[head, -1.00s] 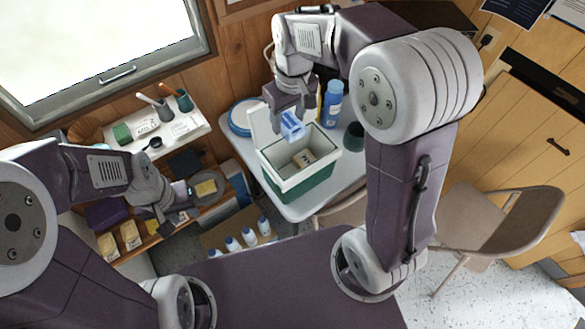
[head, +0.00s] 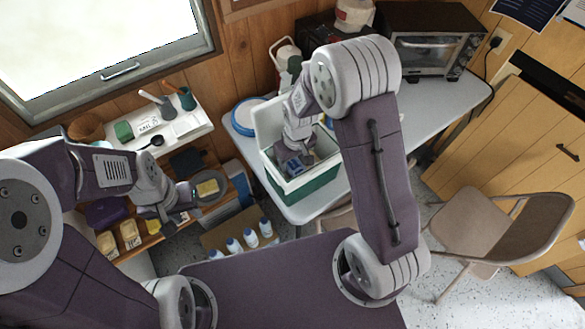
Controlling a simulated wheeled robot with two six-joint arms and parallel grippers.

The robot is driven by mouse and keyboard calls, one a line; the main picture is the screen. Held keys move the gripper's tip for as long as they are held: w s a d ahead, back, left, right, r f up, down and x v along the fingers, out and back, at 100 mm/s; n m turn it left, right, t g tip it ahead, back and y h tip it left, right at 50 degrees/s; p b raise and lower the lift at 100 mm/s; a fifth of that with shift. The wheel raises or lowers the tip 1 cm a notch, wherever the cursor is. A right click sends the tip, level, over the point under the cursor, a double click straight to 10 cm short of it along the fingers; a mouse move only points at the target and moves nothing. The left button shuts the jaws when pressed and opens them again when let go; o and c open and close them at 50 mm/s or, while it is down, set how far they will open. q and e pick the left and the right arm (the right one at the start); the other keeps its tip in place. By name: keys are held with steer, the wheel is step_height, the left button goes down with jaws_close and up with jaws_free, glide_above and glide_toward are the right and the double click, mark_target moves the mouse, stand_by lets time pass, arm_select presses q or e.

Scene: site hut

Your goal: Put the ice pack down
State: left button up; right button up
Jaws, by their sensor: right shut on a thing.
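The blue ice pack (head: 293,167) is down inside the open cooler, a white-lined box with a green body (head: 306,184). My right gripper (head: 294,166) reaches into the cooler from above and is shut on the ice pack. The gripper and wrist hide part of the pack, and I cannot tell whether it touches the cooler's floor. My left gripper (head: 190,203) is beside the wooden shelf at the left, its fingers apart, near a yellow block on a grey round dish (head: 210,190).
The cooler stands on a light table (head: 455,96) with a toaster oven (head: 432,42) at its far end. A blue-rimmed plate (head: 243,116) lies left of the cooler. White bottles (head: 250,238) stand in a box below. A folding chair (head: 500,225) is at right.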

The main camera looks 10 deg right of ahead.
mark_target(293, 164)
step_height(293, 164, down, 4)
steer(key=shift+r, duration=0.2)
steer(key=shift+f, duration=0.2)
steer(key=shift+f+b, duration=0.2)
steer(key=shift+b, duration=0.1)
steer(key=shift+f+b, duration=0.3)
steer(key=shift+f, duration=0.1)
steer(key=o, duration=1.2)
